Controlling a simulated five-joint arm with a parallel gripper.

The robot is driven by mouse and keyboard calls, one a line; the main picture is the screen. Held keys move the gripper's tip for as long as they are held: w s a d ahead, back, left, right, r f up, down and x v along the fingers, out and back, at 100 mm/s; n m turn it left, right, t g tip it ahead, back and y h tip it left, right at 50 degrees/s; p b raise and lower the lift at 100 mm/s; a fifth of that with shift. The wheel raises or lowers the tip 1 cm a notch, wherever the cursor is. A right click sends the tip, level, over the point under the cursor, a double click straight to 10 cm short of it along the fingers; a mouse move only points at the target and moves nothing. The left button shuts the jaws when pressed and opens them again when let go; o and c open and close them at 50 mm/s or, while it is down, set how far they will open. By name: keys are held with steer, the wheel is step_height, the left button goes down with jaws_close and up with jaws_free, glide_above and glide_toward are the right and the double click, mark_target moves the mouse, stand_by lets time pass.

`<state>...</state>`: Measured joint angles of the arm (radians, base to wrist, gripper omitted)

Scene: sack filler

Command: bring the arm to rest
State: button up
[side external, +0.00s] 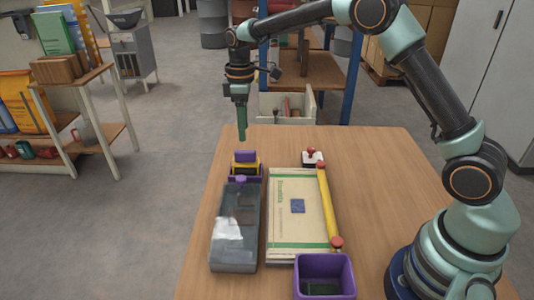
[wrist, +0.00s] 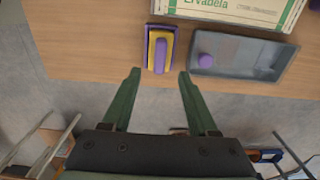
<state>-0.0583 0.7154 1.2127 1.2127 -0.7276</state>
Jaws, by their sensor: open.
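My gripper (side external: 242,132) hangs pointing down above the far left edge of the table (side external: 375,155), beyond the purple and yellow block. In the wrist view my gripper (wrist: 158,75) shows two green fingers spread apart with nothing between them. The purple and yellow block (wrist: 158,48) lies ahead of the fingertips, on the table near its edge, and it also shows in the side view (side external: 245,165). My arm arches high over the table from its base at the right.
A purple bin (side external: 325,262) stands in front. A red-knobbed white block (side external: 313,158) sits behind.

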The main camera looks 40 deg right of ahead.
steer(key=s+d+r+m+t, duration=0.2)
steer(key=s+r+m+t, duration=0.15)
steer(key=s+r, duration=0.8)
steer(key=s+d+f+m+t, duration=0.1)
steer(key=s+m, duration=0.4)
steer(key=s, duration=0.6)
steer(key=shift+s+t, duration=0.4)
steer(key=shift+t, duration=0.15)
steer(key=shift+m, duration=0.25)
